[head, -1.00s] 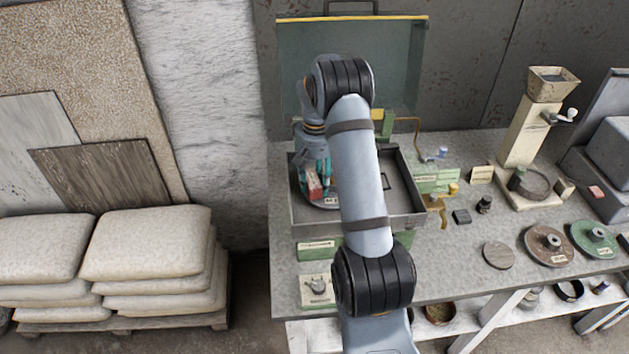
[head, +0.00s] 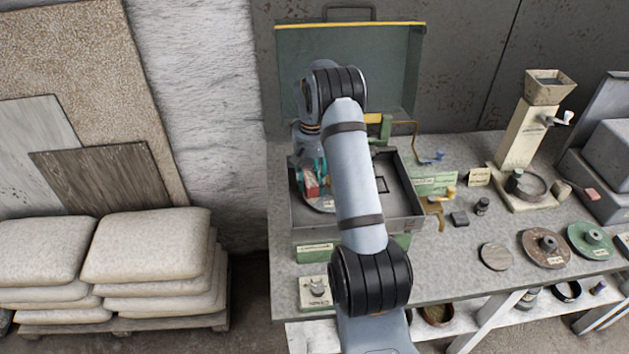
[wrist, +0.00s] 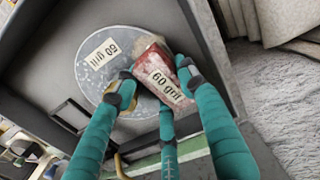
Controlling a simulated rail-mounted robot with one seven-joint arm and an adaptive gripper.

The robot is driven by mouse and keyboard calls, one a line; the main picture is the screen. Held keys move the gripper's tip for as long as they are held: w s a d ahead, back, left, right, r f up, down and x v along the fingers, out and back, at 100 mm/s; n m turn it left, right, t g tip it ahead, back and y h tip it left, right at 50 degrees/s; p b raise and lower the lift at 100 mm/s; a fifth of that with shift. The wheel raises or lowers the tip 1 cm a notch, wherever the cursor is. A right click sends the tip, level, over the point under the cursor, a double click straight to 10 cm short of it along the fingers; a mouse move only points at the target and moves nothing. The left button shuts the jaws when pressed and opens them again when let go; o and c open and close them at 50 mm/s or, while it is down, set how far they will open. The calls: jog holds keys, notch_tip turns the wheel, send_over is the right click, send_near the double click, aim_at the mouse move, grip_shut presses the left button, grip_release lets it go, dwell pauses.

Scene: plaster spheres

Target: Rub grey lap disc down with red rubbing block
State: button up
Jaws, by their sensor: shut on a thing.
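The grey lap disc (wrist: 88,65) lies flat inside the open grey case, with a white label on its face. In the head view a bit of its rim (head: 322,207) shows below my gripper. The red rubbing block (wrist: 149,62), with a "60 grit" label, is between the teal fingers of my gripper (wrist: 157,85). My gripper is shut on it. The block overlaps the disc's edge side in the wrist view; whether it touches the face cannot be told. In the head view the block (head: 311,187) shows beside my fingers, and my arm hides part of the case.
The case's walls (head: 412,226) surround the disc, and its lid (head: 390,70) stands open behind. To the right on the bench are a brown disc (head: 530,251), a green disc (head: 575,244), a plain grey-brown disc (head: 496,257) and a cream grinder (head: 522,135).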

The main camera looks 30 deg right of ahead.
aim_at(316, 198)
jog(key=shift+w, duration=0.35)
jog(key=shift+s+f+b, duration=0.15)
jog(key=shift+s+b, duration=0.25)
jog(key=shift+b, duration=0.1)
jog(key=shift+s+a+b, duration=0.2)
jog(key=shift+s+b, duration=0.2)
jog(key=shift+s, duration=0.3)
jog(key=shift+s+a+f+b, duration=0.1)
jog(key=shift+s+b, duration=0.55)
jog(key=shift+s+a, duration=0.15)
jog(key=shift+s, duration=0.4)
